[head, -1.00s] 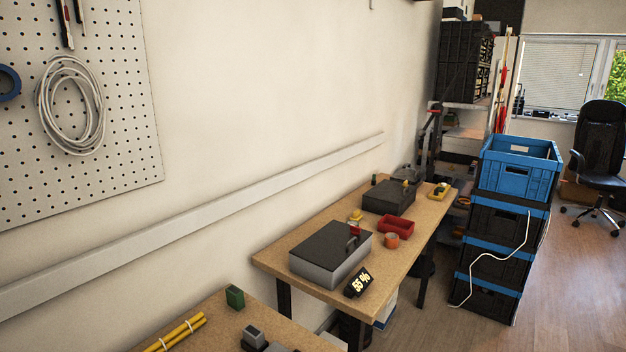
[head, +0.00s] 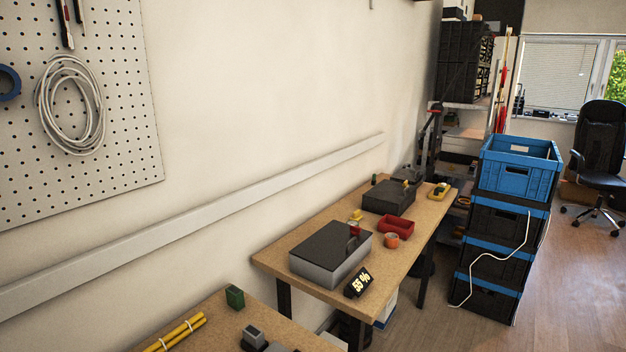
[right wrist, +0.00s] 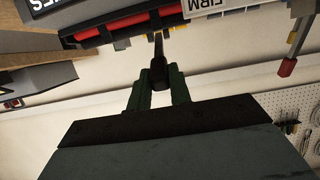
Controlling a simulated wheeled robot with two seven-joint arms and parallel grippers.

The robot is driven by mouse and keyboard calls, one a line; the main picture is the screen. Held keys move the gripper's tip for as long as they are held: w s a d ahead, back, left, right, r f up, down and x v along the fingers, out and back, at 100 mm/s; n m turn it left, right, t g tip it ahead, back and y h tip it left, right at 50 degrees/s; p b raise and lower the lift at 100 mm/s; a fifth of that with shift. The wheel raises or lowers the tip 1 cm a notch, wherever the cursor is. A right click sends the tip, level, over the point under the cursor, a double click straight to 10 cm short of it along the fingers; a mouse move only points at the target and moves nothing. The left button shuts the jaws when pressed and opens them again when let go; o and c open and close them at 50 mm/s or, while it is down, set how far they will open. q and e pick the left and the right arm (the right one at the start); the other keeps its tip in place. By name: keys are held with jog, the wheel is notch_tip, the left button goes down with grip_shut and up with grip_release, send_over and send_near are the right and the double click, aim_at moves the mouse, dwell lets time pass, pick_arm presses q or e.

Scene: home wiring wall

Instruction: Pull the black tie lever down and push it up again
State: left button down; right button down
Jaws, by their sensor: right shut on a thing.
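In the right wrist view my right gripper (right wrist: 160,88) has its two green fingers shut on the black tie lever (right wrist: 158,66). The lever is a dark bar with a wider end between the fingertips and a thinner shaft running up in the picture. The fingers cover the sides of its end. No gripper and no tie lever show in the head view, and my left gripper is in neither view.
Beyond the lever in the right wrist view are a red bar (right wrist: 122,29), a lettered panel (right wrist: 203,6) and a red-tipped handle (right wrist: 287,67). The head view shows a workbench (head: 283,258) with toolboxes, stacked crates (head: 520,160) and a pegboard (head: 120,90).

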jog(key=shift+f, duration=0.15)
jog(key=shift+s+d+f+b, duration=0.1)
jog(key=shift+d+f+b, duration=0.05)
jog(key=shift+f+b, duration=0.2)
jog(key=shift+s+d+f+b, duration=0.1)
jog(key=shift+f+b, duration=0.15)
jog(key=shift+f, duration=0.15)
jog(key=c, duration=1.2)
grip_release()
jog(key=shift+r, duration=0.1)
jog(key=shift+r, duration=0.1)
jog(key=p+v, duration=0.1)
jog(key=v, duration=1.2)
jog(key=shift+d, duration=0.1)
